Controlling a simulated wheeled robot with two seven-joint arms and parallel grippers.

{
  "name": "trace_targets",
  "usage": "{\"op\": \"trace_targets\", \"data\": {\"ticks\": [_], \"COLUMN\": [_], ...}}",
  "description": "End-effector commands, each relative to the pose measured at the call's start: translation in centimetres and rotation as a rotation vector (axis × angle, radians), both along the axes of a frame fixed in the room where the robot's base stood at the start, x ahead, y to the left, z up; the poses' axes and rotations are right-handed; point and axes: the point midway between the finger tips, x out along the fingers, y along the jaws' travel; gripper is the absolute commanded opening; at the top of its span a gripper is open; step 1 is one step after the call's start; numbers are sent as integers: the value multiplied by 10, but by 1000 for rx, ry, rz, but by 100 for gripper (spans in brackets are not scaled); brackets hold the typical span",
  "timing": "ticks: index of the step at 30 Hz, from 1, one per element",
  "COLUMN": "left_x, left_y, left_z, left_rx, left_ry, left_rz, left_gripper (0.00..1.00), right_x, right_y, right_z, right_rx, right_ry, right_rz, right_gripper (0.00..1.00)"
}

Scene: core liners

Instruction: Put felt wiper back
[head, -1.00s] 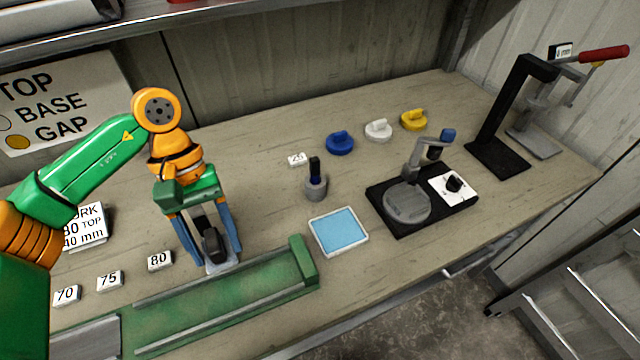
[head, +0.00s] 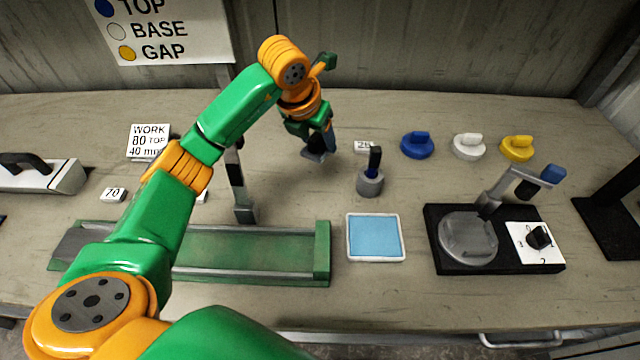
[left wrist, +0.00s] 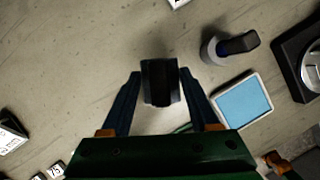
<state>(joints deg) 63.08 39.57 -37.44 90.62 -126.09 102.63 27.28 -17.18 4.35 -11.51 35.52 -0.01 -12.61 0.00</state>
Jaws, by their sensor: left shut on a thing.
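My left gripper (head: 318,150) is over the back middle of the bench, its fingers pointing down. It is shut on a small dark block with a grey part, likely the felt wiper (left wrist: 160,82), which shows between the fingertips in the left wrist view. In the head view the held piece is small and partly covered by the fingers. I cannot tell whether it touches the bench. A white-rimmed blue pad (head: 375,238) lies in front and to the right of it. My right gripper is not in view.
A grey pot with a dark blue-handled tool (head: 370,182) stands close to the right. Blue (head: 417,145), white (head: 468,146) and yellow (head: 517,149) knobbed discs sit behind. A black clamp fixture (head: 500,240) is at right. A green trough (head: 250,255) and grey upright bar (head: 240,185) are left.

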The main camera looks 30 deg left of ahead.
Motion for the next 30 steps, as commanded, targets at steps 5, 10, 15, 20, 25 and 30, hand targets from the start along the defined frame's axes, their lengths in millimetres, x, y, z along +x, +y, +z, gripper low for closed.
{"op": "trace_targets", "data": {"ticks": [5, 10, 15, 20, 25, 30], "left_x": [2, 2, 3, 3, 3, 3], "left_y": [5, 5, 5, 5, 5, 5], "left_z": [-29, -63, -96, -100, -103, -102], "left_rx": [1, 0, -1, 0, 0, 0], "left_ry": [9, 8, 5, 2, 2, 3], "left_rz": [103, 102, 98, 97, 98, 97], "left_gripper": [17, 17, 17, 17, 17, 92], "right_x": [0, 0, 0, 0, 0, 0], "right_y": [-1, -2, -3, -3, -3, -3], "right_z": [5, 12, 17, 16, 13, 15], "right_rx": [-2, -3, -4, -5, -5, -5], "right_ry": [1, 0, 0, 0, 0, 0], "right_rz": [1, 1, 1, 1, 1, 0], "right_gripper": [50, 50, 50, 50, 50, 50]}}
